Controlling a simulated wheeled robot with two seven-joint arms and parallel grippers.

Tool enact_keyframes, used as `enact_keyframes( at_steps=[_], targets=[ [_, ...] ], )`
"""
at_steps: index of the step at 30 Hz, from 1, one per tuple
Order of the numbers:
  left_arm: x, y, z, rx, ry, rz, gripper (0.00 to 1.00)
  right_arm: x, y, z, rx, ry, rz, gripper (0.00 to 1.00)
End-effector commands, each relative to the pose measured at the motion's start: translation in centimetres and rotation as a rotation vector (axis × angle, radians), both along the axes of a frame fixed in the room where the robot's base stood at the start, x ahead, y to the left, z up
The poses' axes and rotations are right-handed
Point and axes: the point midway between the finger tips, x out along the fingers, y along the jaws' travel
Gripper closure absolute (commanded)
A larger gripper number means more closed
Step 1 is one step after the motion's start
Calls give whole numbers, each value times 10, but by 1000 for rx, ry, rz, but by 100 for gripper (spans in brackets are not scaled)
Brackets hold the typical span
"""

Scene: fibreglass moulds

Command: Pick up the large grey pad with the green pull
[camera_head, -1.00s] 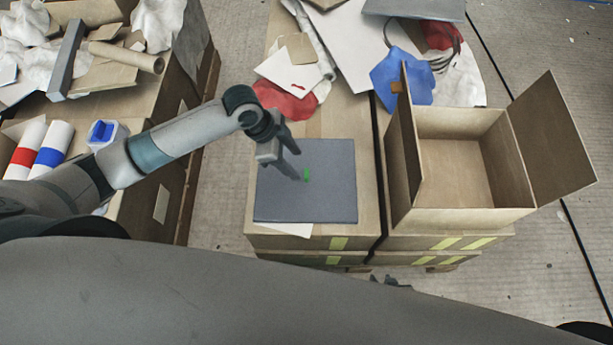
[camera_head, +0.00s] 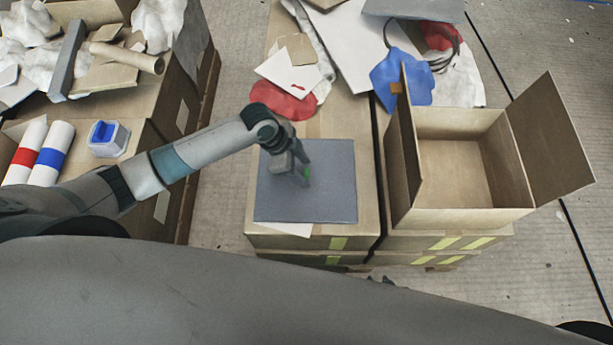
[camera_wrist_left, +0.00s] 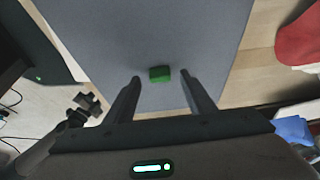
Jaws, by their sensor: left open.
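The large grey pad (camera_head: 325,195) lies flat on a cardboard box stack in the head view. It also fills the middle of the left wrist view (camera_wrist_left: 130,35). Its small green pull (camera_wrist_left: 160,73) stands near the middle of the pad, and it shows partly behind my fingers in the head view (camera_head: 307,172). My left gripper (camera_head: 303,180) is open over the pad. In the left wrist view its fingertips (camera_wrist_left: 161,78) are on either side of the green pull, with gaps on both sides.
An open, empty cardboard box (camera_head: 455,172) stands right of the pad. Red cloth (camera_head: 283,100), blue cloth (camera_head: 402,78) and white sheets lie behind it. A white sheet (camera_head: 288,228) sticks out under the pad's front edge. A cluttered box stack (camera_head: 120,85) stands at the left.

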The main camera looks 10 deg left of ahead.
Motion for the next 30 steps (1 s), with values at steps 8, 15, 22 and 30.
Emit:
enact_keyframes(
  at_steps=[8, 15, 22, 30],
  targets=[
    [1, -4, -12, 1, -1, -1, 50, 6, 1, 1, 1, -8, 2, 69],
    [1, -4, -12, 1, -1, -1, 50, 2, 2, 0, 2, -4, 2, 69],
    [1, -4, -12, 1, -1, -1, 76, 0, 2, 0, 2, -2, 1, 69],
    [1, -4, -11, 1, -1, -1, 96, 1, 1, 0, 2, -3, -2, 69]
  ],
)
